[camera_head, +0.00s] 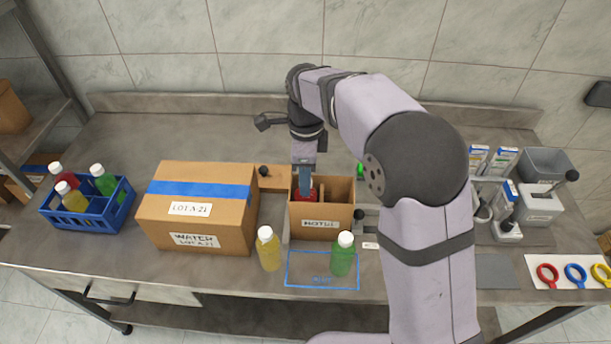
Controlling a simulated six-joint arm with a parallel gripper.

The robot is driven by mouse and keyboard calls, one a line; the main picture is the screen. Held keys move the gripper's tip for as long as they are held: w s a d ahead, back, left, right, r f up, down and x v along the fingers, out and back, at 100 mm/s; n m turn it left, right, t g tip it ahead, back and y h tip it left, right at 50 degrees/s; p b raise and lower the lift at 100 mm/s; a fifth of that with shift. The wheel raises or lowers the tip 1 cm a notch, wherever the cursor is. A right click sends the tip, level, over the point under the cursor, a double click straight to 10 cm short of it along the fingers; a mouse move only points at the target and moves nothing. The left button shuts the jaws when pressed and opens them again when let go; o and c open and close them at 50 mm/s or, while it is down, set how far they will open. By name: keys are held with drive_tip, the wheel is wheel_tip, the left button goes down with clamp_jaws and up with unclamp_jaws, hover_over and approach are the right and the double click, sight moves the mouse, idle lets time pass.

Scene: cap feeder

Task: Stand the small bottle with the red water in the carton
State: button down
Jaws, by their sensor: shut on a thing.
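The small open carton (322,222) with a divider stands on the table near the middle, a white label on its front. The small bottle with the red water (311,194) is inside its left compartment, and only a bit of red shows above the front wall. My gripper (305,188) points down into that compartment and is shut on the bottle. The fingers hide the bottle's cap, and the carton hides its base, so I cannot tell whether it touches the bottom. The right compartment looks empty.
A large closed box (197,208) stands left of the carton. A yellow bottle (268,249) and a green bottle (343,256) stand in front, by a blue outline on the table. A blue crate (87,215) with several bottles is at far left. Dispensers (543,205) stand at right.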

idle(0.4)
drive_tip(key=c, duration=1.4)
unclamp_jaws()
drive_tip(key=shift+f, duration=0.1)
drive_tip(key=c, duration=0.3)
drive_tip(key=shift+c, duration=0.2)
drive_tip(key=shift+r+p, duration=1.55)
drive_tip(key=shift+p, duration=0.05)
drive_tip(key=shift+r, duration=0.1)
wheel_tip(320, 180, up, 8)
drive_tip(key=p, duration=0.7)
